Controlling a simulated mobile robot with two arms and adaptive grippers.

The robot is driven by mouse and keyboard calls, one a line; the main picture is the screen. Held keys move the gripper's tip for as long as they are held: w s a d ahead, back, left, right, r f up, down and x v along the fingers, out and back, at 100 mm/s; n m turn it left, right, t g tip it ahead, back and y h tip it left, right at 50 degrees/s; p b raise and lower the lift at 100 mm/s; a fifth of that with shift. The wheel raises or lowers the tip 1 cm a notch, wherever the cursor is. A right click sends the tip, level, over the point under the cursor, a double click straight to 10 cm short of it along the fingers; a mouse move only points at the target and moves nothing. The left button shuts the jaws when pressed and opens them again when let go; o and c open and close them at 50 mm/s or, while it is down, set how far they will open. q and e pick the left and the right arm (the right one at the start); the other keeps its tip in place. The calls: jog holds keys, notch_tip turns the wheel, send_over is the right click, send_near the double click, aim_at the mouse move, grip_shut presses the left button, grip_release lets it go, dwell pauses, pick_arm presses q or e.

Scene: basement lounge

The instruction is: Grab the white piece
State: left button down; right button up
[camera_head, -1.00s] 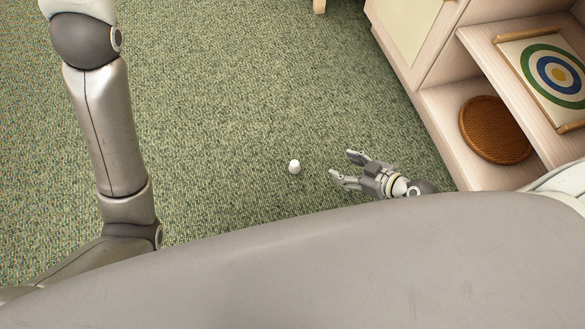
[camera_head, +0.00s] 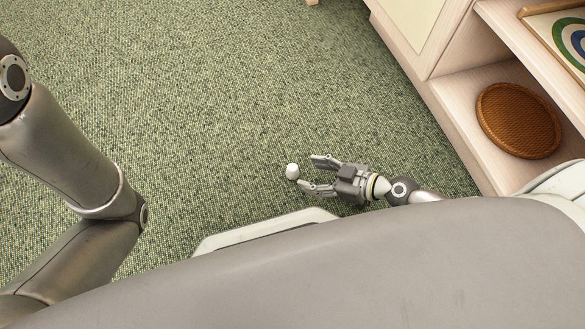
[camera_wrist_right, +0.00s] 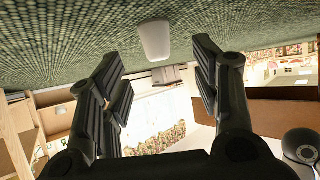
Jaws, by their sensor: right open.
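The white piece (camera_head: 292,171) is a small, smooth, rounded object on the green carpet. In the head view it lies just left of the fingertips of my right gripper (camera_head: 307,174). That gripper is open and empty, low over the carpet, its fingers pointing left. In the right wrist view the white piece (camera_wrist_right: 155,40) appears ahead of the two open fingers, between their lines, with its base on the carpet. It is not between the fingertips. Of my left arm only links show at the left; its gripper is out of view.
A pale wooden shelf unit (camera_head: 425,85) stands at the right, close to my right arm. It holds a round brown woven item (camera_head: 519,121) and a board with coloured rings (camera_head: 574,38). The carpet (camera_head: 220,90) around and beyond the white piece is clear.

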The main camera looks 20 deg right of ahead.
aim_at(297, 170)
jog(key=shift+x, duration=3.15)
jog(key=shift+w+r, duration=0.1)
jog(key=shift+w, duration=0.05)
jog(key=shift+d, duration=0.1)
jog(key=c, duration=0.9)
